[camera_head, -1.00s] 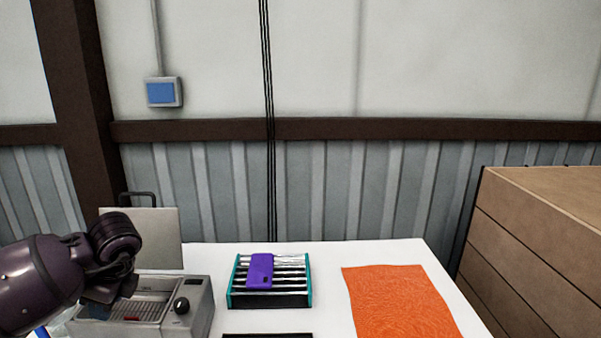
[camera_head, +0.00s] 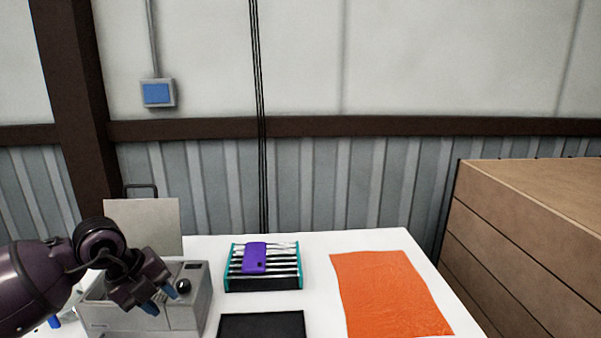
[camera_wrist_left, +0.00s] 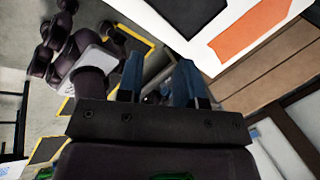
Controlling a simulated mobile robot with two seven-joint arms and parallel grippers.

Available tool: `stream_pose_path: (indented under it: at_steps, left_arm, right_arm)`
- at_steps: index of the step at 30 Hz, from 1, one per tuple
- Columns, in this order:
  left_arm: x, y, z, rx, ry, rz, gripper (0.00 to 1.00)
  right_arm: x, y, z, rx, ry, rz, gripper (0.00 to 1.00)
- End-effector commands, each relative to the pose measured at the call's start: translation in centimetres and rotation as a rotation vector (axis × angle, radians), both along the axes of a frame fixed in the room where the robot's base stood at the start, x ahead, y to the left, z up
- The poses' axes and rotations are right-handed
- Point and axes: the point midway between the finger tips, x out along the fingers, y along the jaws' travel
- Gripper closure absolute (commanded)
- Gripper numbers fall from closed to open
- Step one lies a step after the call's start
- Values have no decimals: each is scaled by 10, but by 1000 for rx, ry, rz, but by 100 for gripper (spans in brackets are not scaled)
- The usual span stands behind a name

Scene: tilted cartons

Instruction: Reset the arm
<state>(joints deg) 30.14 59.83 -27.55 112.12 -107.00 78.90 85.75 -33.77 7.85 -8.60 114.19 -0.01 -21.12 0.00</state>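My left gripper (camera_head: 160,299) hangs over the front of the grey machine in the head view, its blue-tipped fingers pointing down and to the right. In the left wrist view, its two blue fingers (camera_wrist_left: 160,82) stand apart with nothing held between them. A dark arm part of mine shows at the upper left of that view. I cannot make out my right gripper in either view.
The grey machine (camera_head: 196,305) has a raised lid. A teal-sided rack (camera_head: 263,284) bears a purple phone-like object (camera_head: 254,258). A black flat item (camera_head: 262,325) and an orange cloth (camera_head: 388,295) lie on the white table (camera_head: 325,240). Wooden boxes (camera_head: 520,240) stand right.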

Motion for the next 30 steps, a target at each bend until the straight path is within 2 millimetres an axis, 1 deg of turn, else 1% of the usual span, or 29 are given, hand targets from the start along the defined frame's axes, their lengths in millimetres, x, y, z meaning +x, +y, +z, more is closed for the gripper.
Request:
stream_pose_path:
  at_steps: [1,3,6,9,12,14,17,19,20,23,25,26,27,29,30]
  left_arm:
    - [1,-19,6,-91,-40,-76,66]
    - [2,-44,17,-229,-107,-175,66]
    - [0,-76,33,-431,-211,-273,66]
    - [-1,-100,50,-632,-326,-314,66]
    - [0,-114,67,-823,-446,-292,66]
    - [2,-117,75,-929,-516,-247,66]
    - [8,-114,83,-1081,-623,-118,66]
    - [13,-106,81,-1165,-682,8,66]
    - [15,-101,79,-1196,-701,71,66]
    - [21,-81,60,-1263,-739,305,66]
    - [23,-65,38,-1284,-736,485,66]
    - [22,-58,26,-1288,-724,567,66]
    - [19,-49,8,-1288,-703,677,66]
    - [12,-37,-23,-1278,-652,842,66]
    - [5,-30,-45,-1269,-609,946,66]
  right_arm:
    - [-2,0,-1,-1,4,-1,63]
    - [-4,-1,-2,0,8,-2,63]
    - [-6,-1,-3,-1,12,-3,63]
    - [-8,-2,-5,-2,16,-4,63]
    - [-11,-3,-6,-3,22,-4,63]
    - [-12,-3,-7,-4,25,-4,63]
    - [-12,-4,-8,-6,27,-3,63]
    - [-12,-4,-8,-6,26,-3,63]
    - [-11,-4,-8,-7,26,-2,63]
    - [-10,-4,-7,-6,23,-1,63]
    - [-8,-3,-6,-7,19,0,63]
    - [-7,-3,-6,-7,18,0,63]
    - [-6,-3,-5,-6,16,1,63]
    - [-5,-3,-4,-7,13,2,63]
    - [-4,-3,-4,-7,10,2,63]
